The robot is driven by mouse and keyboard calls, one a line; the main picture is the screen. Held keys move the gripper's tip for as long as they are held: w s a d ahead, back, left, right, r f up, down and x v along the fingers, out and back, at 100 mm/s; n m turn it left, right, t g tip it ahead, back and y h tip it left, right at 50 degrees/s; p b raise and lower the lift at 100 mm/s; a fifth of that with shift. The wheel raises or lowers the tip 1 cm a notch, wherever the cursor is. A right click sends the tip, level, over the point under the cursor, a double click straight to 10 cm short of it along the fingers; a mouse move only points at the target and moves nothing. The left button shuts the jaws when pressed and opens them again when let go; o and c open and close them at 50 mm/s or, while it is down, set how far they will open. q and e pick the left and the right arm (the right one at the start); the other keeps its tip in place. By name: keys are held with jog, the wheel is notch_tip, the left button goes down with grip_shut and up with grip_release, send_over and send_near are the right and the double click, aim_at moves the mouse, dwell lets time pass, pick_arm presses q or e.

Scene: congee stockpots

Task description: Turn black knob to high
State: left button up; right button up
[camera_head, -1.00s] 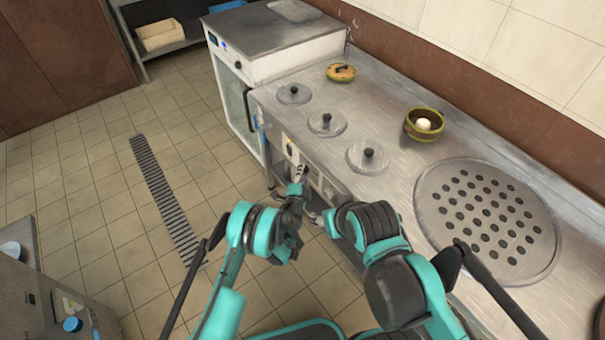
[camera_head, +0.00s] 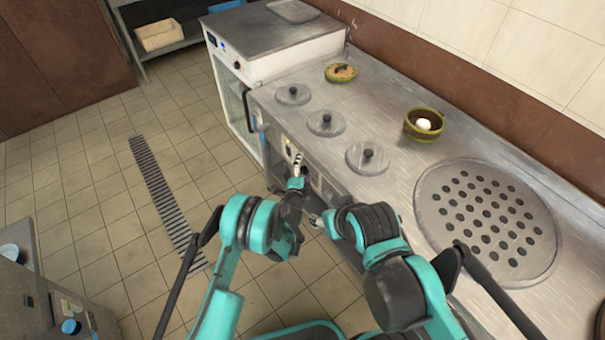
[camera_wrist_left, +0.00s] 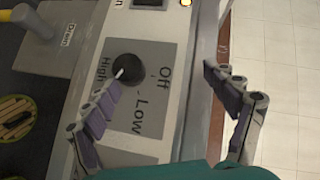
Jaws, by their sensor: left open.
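The black knob (camera_wrist_left: 128,68) sits on a grey panel plate (camera_wrist_left: 152,110) printed with Off, Low and High in the left wrist view. A white mark shows on the knob's left side, facing the word High. My left gripper (camera_wrist_left: 162,80) is open. One finger is close beside the knob's lower left edge; I cannot tell whether it touches. The other finger is well to the right, past the panel's edge. In the head view my left gripper (camera_head: 297,168) is at the counter's front panel, and the knob cannot be made out. My right gripper (camera_head: 317,219) is low by the counter front, mostly hidden by its arm.
A yellow light (camera_wrist_left: 186,3) sits above the plate. Round lids (camera_head: 326,123) with black knobs lie along the steel counter (camera_head: 395,95). A green pot (camera_head: 424,125) and a perforated round plate (camera_head: 487,222) are farther right. Open tiled floor (camera_head: 110,220) lies left.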

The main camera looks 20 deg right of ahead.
pick_arm(q)
jog(key=r, duration=0.3)
jog(key=a+r, duration=0.1)
jog(key=r, duration=0.1)
jog(key=shift+w+r, duration=0.1)
jog(key=shift+r, duration=0.1)
jog(key=shift+c, duration=1.2)
jog(key=shift+d+r, duration=0.1)
jog(key=shift+r, duration=0.25)
